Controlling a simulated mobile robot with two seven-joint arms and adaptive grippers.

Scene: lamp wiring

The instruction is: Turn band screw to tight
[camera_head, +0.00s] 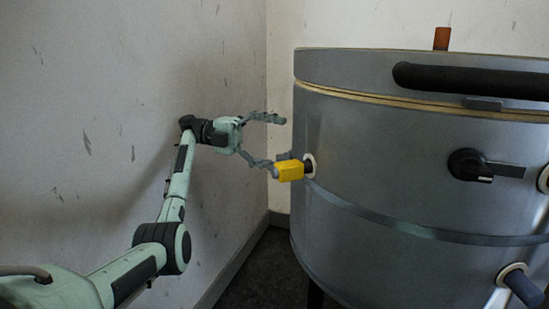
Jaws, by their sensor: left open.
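A large grey metal drum (385,200) stands at the right, with a thin metal band (420,231) around its middle. A yellow block (291,171) sticks out of the drum's left side, at a white-ringed port (309,165). A black knob (470,165) sits on the drum's front. I cannot tell which of these fittings is the band screw. My left gripper (270,142) is open, left of the drum. Its upper finger is clear of everything; its lower finger overlaps the yellow block's left end, and I cannot tell whether they touch. My right gripper is out of view.
The drum's lid carries a long black handle (470,80) and an orange-brown peg (441,38). A blue-grey plug (522,287) juts out at lower right. Pale scuffed walls (80,90) meet in a corner behind my left arm. Dark floor (262,265) shows below.

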